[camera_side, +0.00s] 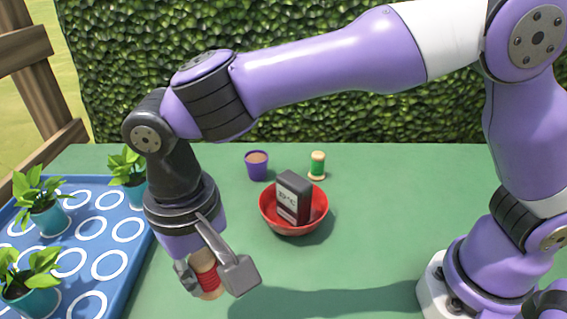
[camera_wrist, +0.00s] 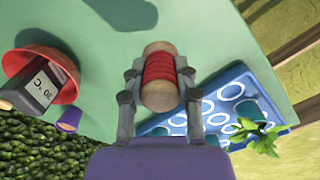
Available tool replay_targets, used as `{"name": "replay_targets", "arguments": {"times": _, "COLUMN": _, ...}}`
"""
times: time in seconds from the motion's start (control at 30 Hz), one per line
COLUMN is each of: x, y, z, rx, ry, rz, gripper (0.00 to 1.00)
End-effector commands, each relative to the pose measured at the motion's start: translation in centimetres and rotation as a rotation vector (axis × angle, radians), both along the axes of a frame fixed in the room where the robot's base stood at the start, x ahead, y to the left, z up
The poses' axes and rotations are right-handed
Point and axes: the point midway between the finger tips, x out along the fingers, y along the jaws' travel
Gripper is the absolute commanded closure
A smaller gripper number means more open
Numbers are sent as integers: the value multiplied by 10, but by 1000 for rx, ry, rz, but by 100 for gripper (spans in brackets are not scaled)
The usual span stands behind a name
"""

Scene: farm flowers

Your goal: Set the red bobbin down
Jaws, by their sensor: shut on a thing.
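The red bobbin (camera_side: 206,275) has red thread around its middle and pale wooden ends. My gripper (camera_side: 218,275) is shut on it, with one finger on each side. In the side view the bobbin is partly hidden by a finger, and I cannot tell its height over the green table (camera_side: 345,255). In the wrist view the bobbin (camera_wrist: 160,68) sits between the two fingers of my gripper (camera_wrist: 158,78), with green table surface beyond it.
A blue tray (camera_side: 132,277) with white rings and several potted plants (camera_side: 45,215) stands at the left. A red bowl (camera_side: 293,228) holds a dark boxy device (camera_side: 292,195). A purple pot (camera_side: 257,166) and a green bobbin (camera_side: 317,164) stand behind. Table right of the bowl is clear.

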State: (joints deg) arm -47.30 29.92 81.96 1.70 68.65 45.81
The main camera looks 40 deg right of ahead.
Motion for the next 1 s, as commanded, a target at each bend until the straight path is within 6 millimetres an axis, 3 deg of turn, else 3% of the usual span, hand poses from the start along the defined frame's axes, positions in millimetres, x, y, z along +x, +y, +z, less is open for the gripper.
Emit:
{"name": "replay_targets", "arguments": {"times": 0.2, "x": 50, "y": -22, "z": -33, "rx": -1, "ry": 1, "rz": -4, "gripper": 98}}
{"name": "replay_targets", "arguments": {"times": 0.33, "x": 66, "y": -28, "z": -43, "rx": 0, "ry": 0, "rz": -2, "gripper": 98}}
{"name": "replay_targets", "arguments": {"times": 0.47, "x": 71, "y": -30, "z": -50, "rx": 0, "ry": 1, "rz": 1, "gripper": 98}}
{"name": "replay_targets", "arguments": {"times": 0.7, "x": 70, "y": -30, "z": -84, "rx": 0, "ry": 0, "rz": 1, "gripper": 98}}
{"name": "replay_targets", "arguments": {"times": 1.0, "x": 70, "y": -30, "z": -86, "rx": 1, "ry": -1, "rz": 1, "gripper": 98}}
